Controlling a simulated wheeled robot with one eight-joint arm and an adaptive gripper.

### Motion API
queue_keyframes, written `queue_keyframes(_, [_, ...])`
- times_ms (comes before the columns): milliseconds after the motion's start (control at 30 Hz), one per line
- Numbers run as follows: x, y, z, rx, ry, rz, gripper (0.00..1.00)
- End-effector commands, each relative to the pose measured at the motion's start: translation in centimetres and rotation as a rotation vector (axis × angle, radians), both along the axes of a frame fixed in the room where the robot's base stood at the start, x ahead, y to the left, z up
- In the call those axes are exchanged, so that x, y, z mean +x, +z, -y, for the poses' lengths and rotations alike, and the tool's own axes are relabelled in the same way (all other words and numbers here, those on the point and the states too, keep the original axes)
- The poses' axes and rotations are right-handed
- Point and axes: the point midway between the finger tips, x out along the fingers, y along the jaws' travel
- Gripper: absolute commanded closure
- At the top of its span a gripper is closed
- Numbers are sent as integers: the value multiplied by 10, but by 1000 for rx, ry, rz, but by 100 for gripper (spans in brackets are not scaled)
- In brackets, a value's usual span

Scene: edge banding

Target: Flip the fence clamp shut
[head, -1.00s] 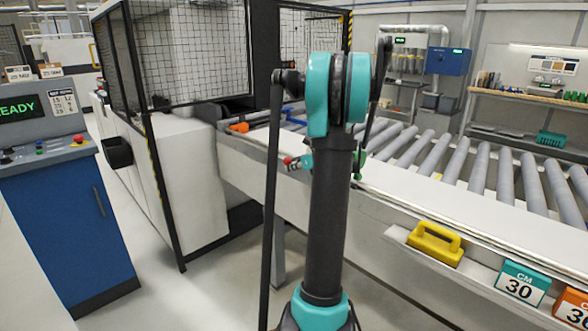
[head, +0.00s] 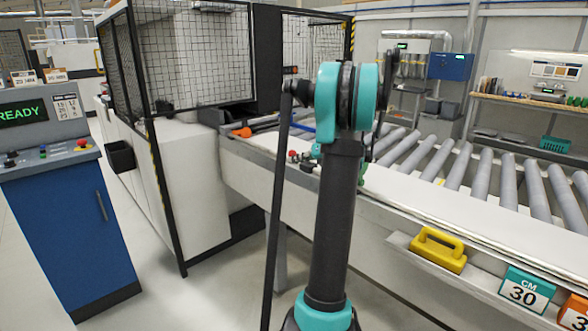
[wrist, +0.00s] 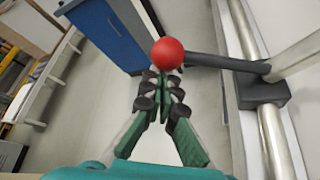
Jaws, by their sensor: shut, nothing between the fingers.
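The fence clamp shows in the wrist view as a dark lever (wrist: 225,62) with a red ball knob (wrist: 167,53). The lever reaches sideways from a dark block (wrist: 262,90) on a pale rail. My gripper (wrist: 170,78) is shut and empty, its green fingers and dark joints pointing at the knob. The fingertips appear just below the knob; I cannot tell whether they touch it. In the head view a small red knob (head: 292,155) shows at the conveyor's near edge, left of my arm. My gripper is mostly hidden behind my arm there.
The roller conveyor (head: 455,178) runs to the right. A yellow handled block (head: 438,248) and a teal CM 30 box (head: 525,288) sit on its front ledge. A mesh guard (head: 190,60) stands behind left. The blue console cabinet (head: 72,235) is at left, with open floor between.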

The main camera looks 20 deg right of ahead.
Motion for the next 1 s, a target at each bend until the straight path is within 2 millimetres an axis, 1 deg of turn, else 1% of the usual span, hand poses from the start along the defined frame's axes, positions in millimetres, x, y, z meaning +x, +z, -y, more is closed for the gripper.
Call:
queue_keyframes(67, [2, 9, 5, 63, 0, -22, 100])
queue_keyframes(300, [7, 33, 18, 52, -2, -18, 100])
queue_keyframes(500, [12, 50, 33, 51, -1, -18, 100])
queue_keyframes(700, [17, 61, 47, 51, -1, -18, 100])
queue_keyframes(1000, [22, 69, 61, 51, -2, -17, 100])
